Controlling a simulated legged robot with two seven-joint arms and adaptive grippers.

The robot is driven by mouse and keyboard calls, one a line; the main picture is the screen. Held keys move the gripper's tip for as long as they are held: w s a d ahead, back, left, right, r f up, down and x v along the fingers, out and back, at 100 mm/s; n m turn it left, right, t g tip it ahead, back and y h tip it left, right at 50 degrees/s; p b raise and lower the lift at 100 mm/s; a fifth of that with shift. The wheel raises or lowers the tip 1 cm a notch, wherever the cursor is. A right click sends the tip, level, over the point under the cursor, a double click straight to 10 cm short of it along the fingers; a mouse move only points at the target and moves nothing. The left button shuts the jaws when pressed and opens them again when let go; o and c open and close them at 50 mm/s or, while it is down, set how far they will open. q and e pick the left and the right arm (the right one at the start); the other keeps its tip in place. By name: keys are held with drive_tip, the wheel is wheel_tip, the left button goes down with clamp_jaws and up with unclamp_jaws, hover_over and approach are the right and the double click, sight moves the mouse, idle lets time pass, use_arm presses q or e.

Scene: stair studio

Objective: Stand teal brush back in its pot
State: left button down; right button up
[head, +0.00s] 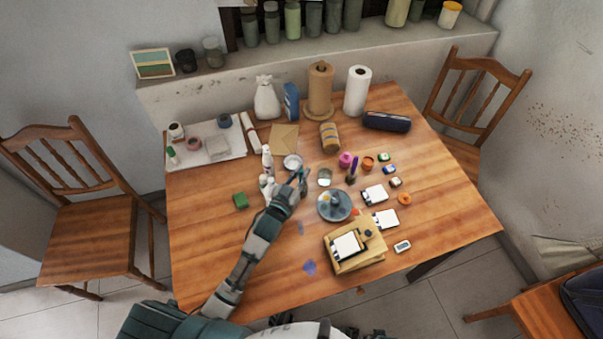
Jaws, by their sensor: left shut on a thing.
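My left gripper (301,181) is over the middle of the table, shut on the teal brush (299,173). Only a thin teal bit of the brush shows, and its tilt is hard to tell. A white round pot (292,162) stands just behind the gripper; whether the brush touches it I cannot tell. A small glass jar (324,178) is close on the right of the gripper. My right gripper is not in view.
A grey round palette (334,205), a dark upright item (352,173) and a wooden box (355,248) are to the right. The table's front left is clear.

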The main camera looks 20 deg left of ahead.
use_arm(q)
drive_tip(key=shift+d, duration=0.25)
drive_tip(key=c, duration=1.2)
unclamp_jaws()
drive_tip(key=shift+d, duration=0.35)
drive_tip(key=shift+o, duration=0.2)
drive_tip(key=shift+s+a, duration=0.1)
drive_tip(key=shift+a, duration=0.25)
drive_tip(key=s+a, duration=0.2)
drive_tip(key=s, duration=0.9)
drive_tip(key=shift+s+p, duration=0.3)
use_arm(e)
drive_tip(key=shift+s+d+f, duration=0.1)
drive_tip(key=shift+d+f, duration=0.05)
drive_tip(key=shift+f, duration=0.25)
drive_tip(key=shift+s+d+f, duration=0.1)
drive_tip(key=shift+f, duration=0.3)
use_arm(q)
drive_tip(key=shift+a, duration=0.15)
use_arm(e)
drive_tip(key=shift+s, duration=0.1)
